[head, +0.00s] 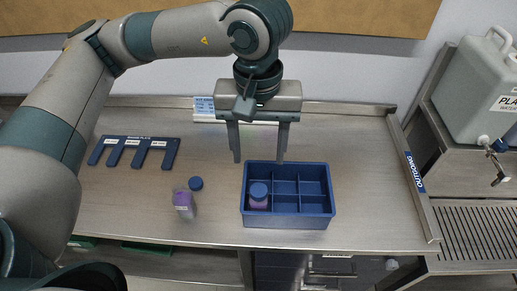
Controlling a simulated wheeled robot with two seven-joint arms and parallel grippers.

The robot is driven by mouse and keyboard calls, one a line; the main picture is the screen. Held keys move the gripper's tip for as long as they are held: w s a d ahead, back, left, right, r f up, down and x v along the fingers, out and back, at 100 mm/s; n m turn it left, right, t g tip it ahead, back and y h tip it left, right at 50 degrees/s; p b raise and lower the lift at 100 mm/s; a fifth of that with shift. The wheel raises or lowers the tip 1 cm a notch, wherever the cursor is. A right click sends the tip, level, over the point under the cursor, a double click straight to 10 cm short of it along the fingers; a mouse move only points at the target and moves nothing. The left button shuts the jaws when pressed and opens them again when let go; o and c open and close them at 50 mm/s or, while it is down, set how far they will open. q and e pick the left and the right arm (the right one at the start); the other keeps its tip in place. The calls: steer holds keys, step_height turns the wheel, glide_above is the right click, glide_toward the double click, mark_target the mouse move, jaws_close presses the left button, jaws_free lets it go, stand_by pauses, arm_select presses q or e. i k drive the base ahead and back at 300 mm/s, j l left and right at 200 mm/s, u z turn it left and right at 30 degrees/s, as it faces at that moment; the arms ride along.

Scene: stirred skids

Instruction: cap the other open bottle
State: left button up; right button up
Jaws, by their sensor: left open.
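A small bottle with purple content (184,204) stands on the metal bench left of the crate. Its top shows no blue cap, though the mouth is too small to see clearly. A loose blue cap (196,183) lies on the bench just behind and right of it. A second bottle with a blue cap (258,192) stands in the front left compartment of the blue divided crate (290,221). My left gripper (259,160) points down, open and empty, with its fingertips apart over the crate's back left edge. My right gripper is not in view.
A blue slotted plate (134,152) lies at the back left of the bench. A small sign (204,106) stands at the back. A rail marked outgoing (414,171) edges the right side. A plant water canister (478,92) stands beyond it. The bench right of the crate is clear.

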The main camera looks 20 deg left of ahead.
mark_target(183, 200)
steer(key=u, duration=1.3)
